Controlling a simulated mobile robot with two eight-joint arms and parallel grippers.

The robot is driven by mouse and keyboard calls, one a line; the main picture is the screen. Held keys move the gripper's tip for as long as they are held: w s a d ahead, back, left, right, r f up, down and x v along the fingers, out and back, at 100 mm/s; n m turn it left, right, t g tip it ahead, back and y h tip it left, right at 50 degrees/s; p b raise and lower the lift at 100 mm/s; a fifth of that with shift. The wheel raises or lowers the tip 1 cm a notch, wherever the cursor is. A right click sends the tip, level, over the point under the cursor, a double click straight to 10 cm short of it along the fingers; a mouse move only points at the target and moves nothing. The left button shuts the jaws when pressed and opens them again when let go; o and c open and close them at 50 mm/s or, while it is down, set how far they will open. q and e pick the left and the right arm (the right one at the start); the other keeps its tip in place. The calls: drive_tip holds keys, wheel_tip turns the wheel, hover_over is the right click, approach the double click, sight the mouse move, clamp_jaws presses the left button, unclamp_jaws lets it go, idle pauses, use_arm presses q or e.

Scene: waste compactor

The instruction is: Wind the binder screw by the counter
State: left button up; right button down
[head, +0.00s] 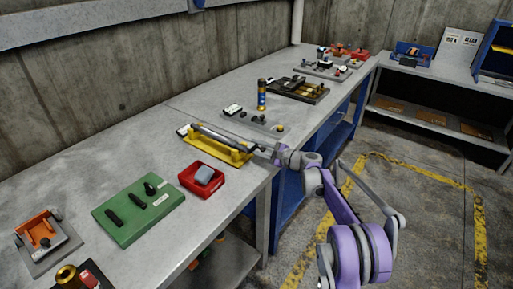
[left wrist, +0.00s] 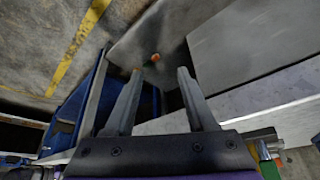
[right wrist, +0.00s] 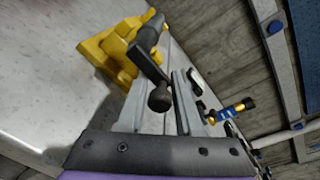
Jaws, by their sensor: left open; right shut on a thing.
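The binder screw (head: 217,150) is a yellow frame with a long grey bar, lying across the bench near its front edge. Its yellow end (right wrist: 108,52) and a dark crank with a round knob (right wrist: 158,99) show in the right wrist view. My right gripper (head: 266,149) is at the right end of the bar, shut on the crank knob, which sits between its fingers. My left gripper (left wrist: 160,74) is open and empty, outside the head view.
A red tray (head: 184,180) with a grey block and a green board (head: 132,222) lie left of the binder. A grey plate (head: 235,125) and a blue-and-gold cylinder (head: 261,95) stand behind it. The concrete wall runs along the bench's back.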

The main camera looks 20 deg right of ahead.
drive_tip(key=shift+r, duration=0.1)
drive_tip(key=c, duration=0.7)
unclamp_jaws()
drive_tip(key=v, duration=1)
drive_tip(key=shift+s+d, duration=0.15)
drive_tip(key=shift+s, duration=0.25)
idle(0.4)
